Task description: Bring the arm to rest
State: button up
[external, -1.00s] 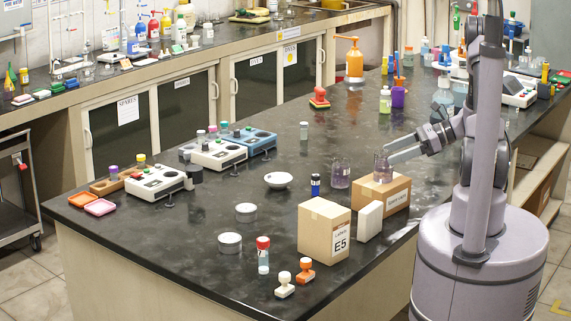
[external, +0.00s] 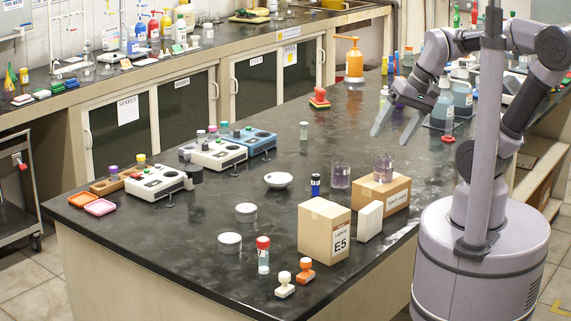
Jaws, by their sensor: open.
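My gripper (external: 393,129) is open and empty. It hangs in the air over the right part of the dark bench (external: 300,170), its fingers pointing down and to the left. My arm is raised and bent above my base. A glass beaker with purplish liquid (external: 383,167) stands on a cardboard box (external: 383,194), below the gripper and apart from it. A second beaker with purple liquid (external: 340,176) stands on the bench just left of that box.
A box marked E5 (external: 324,230) and a white block (external: 369,221) stand near the front edge. Bottles (external: 442,108) stand close behind my gripper, and an orange pump bottle (external: 354,63) farther back.

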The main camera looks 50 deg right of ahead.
notch_tip(320, 180, down, 15)
jog(key=a+n+t+b, duration=0.1)
jog(key=b, duration=1.5)
jog(key=shift+s+n, duration=0.4)
